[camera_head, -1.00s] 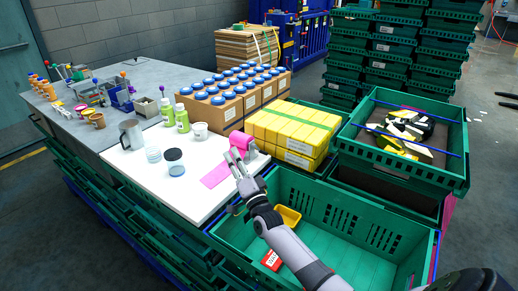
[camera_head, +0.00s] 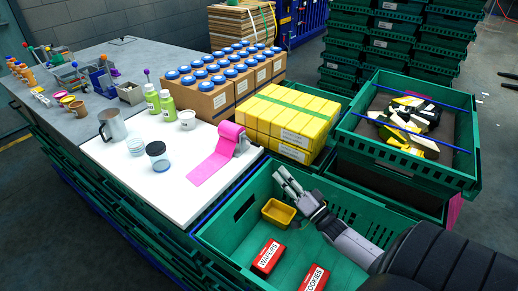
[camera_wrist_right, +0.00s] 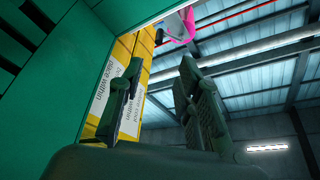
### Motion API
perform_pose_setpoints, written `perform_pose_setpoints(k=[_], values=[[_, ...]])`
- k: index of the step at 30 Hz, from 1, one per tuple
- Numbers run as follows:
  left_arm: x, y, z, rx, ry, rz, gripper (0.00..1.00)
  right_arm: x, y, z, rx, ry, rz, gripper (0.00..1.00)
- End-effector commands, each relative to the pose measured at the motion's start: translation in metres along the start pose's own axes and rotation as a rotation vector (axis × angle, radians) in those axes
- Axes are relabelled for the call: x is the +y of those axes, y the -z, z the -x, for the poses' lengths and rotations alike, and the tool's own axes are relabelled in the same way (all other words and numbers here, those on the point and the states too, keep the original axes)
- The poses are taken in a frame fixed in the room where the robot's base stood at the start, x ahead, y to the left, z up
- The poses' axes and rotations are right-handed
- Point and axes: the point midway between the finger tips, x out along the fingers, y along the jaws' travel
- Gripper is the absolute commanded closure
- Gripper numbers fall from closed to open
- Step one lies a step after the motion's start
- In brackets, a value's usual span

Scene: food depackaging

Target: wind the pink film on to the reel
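The pink film (camera_head: 213,163) hangs from its reel (camera_head: 240,140) at the right edge of the white board, with a flat tail lying out on the board toward the front left. A bit of pink also shows at the top of the right wrist view (camera_wrist_right: 176,24). My right gripper (camera_head: 284,178) is over the front green crate, apart from the film, in front of and to the right of the reel. Its fingers (camera_wrist_right: 160,85) stand apart with nothing between them. My left gripper is not in view.
The front green crate (camera_head: 222,240) holds a yellow tray (camera_head: 278,212) and two red boxes (camera_head: 269,257). Yellow packs (camera_head: 291,118) stand behind the reel. Cups, a jar (camera_head: 157,156) and green bottles (camera_head: 166,103) stand on the white board (camera_head: 180,203), whose front part is clear.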

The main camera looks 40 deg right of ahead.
Motion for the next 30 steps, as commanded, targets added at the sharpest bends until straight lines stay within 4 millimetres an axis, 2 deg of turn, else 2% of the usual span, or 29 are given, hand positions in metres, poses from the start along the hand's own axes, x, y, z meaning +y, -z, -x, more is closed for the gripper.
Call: perform_pose_setpoints(k=[6, 15, 21, 30], values=[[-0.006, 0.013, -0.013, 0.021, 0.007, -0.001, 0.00, 0.001, 0.000, -0.050, 0.003, 0.003, 0.003, 0.69], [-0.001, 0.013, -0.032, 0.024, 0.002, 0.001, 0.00, 0.002, -0.001, -0.109, 0.003, 0.002, 0.002, 0.69], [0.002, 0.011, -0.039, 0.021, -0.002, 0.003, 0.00, 0.002, -0.001, -0.130, 0.001, -0.001, 0.001, 0.69], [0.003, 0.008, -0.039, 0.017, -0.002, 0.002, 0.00, 0.001, 0.000, -0.135, 0.000, -0.002, 0.001, 0.69]])
